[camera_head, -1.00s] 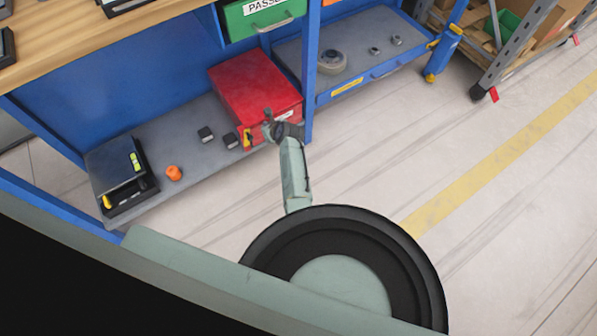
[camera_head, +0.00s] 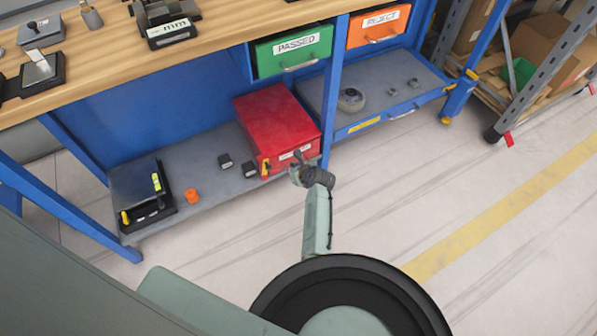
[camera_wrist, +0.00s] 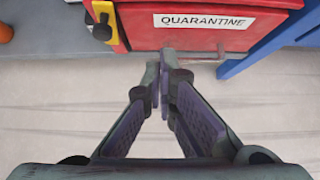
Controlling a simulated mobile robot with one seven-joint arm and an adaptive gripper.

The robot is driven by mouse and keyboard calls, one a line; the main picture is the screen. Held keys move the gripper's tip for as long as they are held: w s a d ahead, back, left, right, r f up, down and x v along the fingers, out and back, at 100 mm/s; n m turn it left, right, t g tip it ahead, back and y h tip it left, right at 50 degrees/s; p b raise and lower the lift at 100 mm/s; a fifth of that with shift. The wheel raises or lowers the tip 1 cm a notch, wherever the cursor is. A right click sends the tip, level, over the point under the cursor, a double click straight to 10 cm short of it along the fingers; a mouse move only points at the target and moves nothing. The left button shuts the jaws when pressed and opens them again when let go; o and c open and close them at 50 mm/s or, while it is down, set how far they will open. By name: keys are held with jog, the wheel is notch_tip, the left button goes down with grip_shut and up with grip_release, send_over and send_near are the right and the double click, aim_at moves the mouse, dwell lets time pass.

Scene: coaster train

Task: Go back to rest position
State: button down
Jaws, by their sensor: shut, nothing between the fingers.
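My gripper (camera_head: 297,174) is in front of the red box on the workbench's lower shelf in the head view. In the wrist view my gripper (camera_wrist: 162,66) has its fingertips together, with nothing seen between them. The red box (camera_head: 275,125) has a lid that looks closed. In the wrist view its front (camera_wrist: 200,32) carries a "QUARANTINE" label, a yellow latch with a black knob at left, and a handle bar just beyond my fingertips. I cannot tell whether the fingertips touch the bar.
The workbench has a green "PASSED" drawer (camera_head: 294,50) and an orange "REJECT" drawer (camera_head: 378,25). An orange part (camera_head: 192,196) and two dark blocks lie on the lower shelf (camera_head: 205,176). A rack (camera_head: 530,75) stands at the right. The floor (camera_head: 430,190) in front is clear.

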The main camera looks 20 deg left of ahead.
jog(key=shift+v, duration=2.75)
